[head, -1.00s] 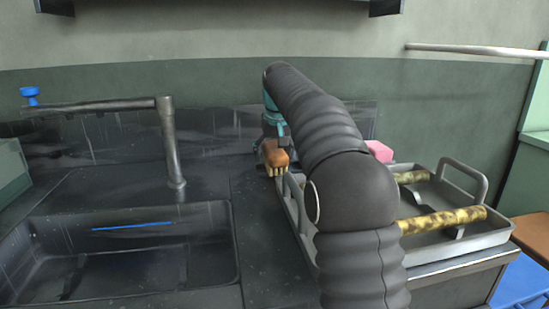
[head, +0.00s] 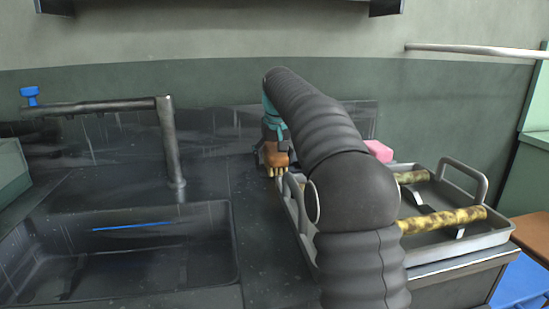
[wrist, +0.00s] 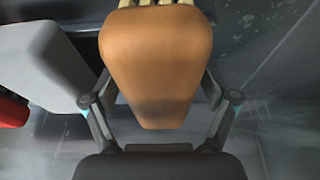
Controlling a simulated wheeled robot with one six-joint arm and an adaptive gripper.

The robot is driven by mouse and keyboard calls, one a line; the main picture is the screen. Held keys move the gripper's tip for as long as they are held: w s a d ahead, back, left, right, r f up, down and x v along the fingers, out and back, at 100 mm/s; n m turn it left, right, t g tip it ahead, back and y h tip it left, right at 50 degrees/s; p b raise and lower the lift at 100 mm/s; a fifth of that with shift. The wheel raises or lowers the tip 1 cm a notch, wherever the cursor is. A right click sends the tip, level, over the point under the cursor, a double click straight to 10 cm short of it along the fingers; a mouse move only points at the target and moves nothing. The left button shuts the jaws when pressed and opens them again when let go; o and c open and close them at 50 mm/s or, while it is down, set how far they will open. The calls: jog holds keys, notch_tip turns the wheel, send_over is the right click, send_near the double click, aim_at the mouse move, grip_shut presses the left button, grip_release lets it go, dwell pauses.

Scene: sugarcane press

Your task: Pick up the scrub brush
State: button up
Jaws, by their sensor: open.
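The scrub brush (head: 274,157) has an orange-brown wooden body and pale bristles. In the head view it stands on the counter between the sink and the metal tray, partly covered by my gripper. In the wrist view the brush (wrist: 158,60) fills the middle, close to the camera, with its bristles at the top edge. My gripper (wrist: 160,108) has one finger on each side of the brush body and is open.
A metal tray (head: 484,240) with raised handles holds mottled yellow cane pieces (head: 442,220) to the right. A pink block (head: 379,151) is behind it. The sink (head: 120,285) and its tap (head: 171,140) are at left. Bare counter lies between sink and tray.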

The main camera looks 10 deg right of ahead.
jog(key=shift+c, duration=0.2)
jog(key=c, duration=1.3)
jog(key=shift+r, duration=0.15)
jog(key=shift+c, duration=0.2)
jog(key=shift+r, duration=0.25)
jog(key=r, duration=0.2)
jog(key=d+r, duration=0.1)
jog(key=r, duration=0.1)
jog(key=shift+s+r, duration=0.15)
jog(key=shift+r, duration=0.05)
jog(key=s+d+r, duration=0.1)
jog(key=d+r, duration=0.1)
jog(key=d, duration=0.1)
jog(key=s+d+r, duration=0.2)
jog(key=d, duration=0.1)
jog(key=s+d+r, duration=0.2)
jog(key=d, duration=0.1)
jog(key=shift+d+r, duration=0.15)
jog(key=shift+d, duration=0.05)
